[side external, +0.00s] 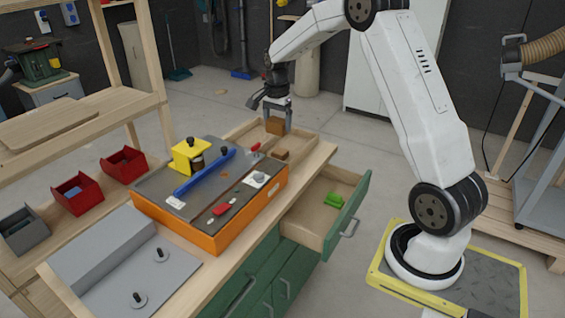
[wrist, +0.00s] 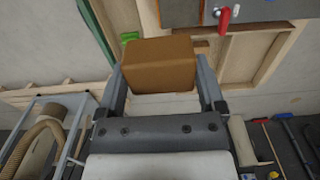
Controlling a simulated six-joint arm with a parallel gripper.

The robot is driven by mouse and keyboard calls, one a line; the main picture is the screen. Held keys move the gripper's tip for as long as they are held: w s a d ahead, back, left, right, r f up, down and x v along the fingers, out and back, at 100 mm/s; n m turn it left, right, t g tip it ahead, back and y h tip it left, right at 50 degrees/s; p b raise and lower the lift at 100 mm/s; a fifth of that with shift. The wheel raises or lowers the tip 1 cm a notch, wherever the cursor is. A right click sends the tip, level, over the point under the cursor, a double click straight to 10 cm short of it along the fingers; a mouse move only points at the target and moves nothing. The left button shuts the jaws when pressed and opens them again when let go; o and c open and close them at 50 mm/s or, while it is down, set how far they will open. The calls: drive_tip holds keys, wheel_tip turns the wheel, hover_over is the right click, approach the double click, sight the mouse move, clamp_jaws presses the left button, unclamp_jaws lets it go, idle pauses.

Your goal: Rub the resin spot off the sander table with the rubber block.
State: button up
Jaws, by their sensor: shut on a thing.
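My gripper (side external: 277,126) is shut on a brown block (side external: 275,125), which looks like the rubber block. It holds the block above a shallow wooden tray (side external: 305,140) at the bench's far end. In the wrist view the same block (wrist: 160,65) sits between the two fingers. The sander table (side external: 150,188) has a grey top and an orange body, and stands on the bench left of my gripper. On its top are a blue bar (side external: 205,172), a yellow part (side external: 187,155) and a red lever (side external: 222,209). I cannot make out the resin spot.
A smaller brown piece (side external: 281,155) lies near the tray below my gripper. An open drawer (side external: 325,205) holds a green object (side external: 332,203). Red bins (side external: 77,193) stand at the left. A grey plate with knobs (side external: 130,265) lies in front.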

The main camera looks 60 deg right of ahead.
drive_tip(key=w+a, duration=0.9)
drive_tip(key=w, duration=0.2)
drive_tip(key=f, duration=0.5)
drive_tip(key=shift+w+f, duration=0.2)
drive_tip(key=shift+f, duration=0.05)
drive_tip(key=shift+f, duration=0.1)
